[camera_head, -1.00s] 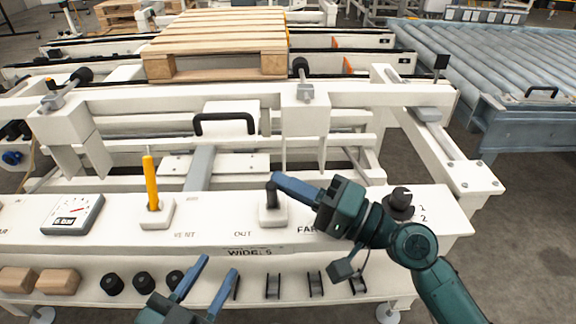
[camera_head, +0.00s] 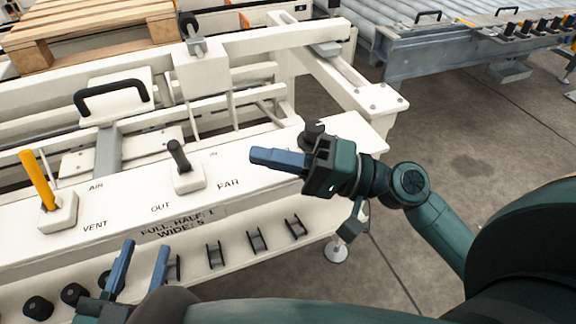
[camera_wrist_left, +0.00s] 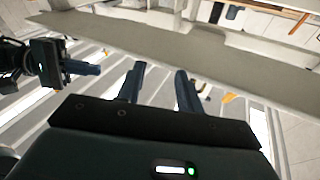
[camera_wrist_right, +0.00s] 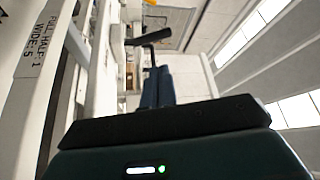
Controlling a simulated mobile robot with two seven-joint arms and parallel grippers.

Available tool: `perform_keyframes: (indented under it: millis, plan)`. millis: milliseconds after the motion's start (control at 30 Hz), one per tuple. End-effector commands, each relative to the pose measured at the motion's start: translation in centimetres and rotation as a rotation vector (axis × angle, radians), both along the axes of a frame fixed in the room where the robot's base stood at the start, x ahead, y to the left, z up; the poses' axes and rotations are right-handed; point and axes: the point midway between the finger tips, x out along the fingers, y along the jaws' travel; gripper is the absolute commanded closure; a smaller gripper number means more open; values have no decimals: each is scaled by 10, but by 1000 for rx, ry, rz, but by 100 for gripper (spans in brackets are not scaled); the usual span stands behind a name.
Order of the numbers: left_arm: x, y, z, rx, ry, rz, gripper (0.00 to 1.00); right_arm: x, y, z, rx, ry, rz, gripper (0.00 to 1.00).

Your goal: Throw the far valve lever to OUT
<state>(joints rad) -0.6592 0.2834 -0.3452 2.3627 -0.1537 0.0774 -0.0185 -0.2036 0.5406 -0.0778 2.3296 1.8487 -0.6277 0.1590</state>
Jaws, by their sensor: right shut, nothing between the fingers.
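The far valve lever is a short black handle (camera_head: 179,155) on a white block (camera_head: 189,180) on the console, by the labels OUT, IN and FAR.
A yellow lever (camera_head: 39,180) stands left, between AIR and VENT. A black knob (camera_head: 313,132) is behind my right gripper. Black clips (camera_head: 257,240) and round black parts (camera_head: 38,308) sit along the lower front. A pallet (camera_head: 95,30) lies behind.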

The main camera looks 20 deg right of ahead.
Motion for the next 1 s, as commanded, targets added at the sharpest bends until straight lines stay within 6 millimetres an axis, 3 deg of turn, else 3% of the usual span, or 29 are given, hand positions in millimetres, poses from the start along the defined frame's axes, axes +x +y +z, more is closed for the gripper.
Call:
perform_keyframes:
  millis: [267, 1000]
  plan:
    - [2, -2, 6, -23, -9, -10, 64, -12, -21, -4, 0, -1, 0, 100]
    - [1, -2, 2, -22, -2, -8, 64, -12, -22, -4, 0, -1, 0, 100]
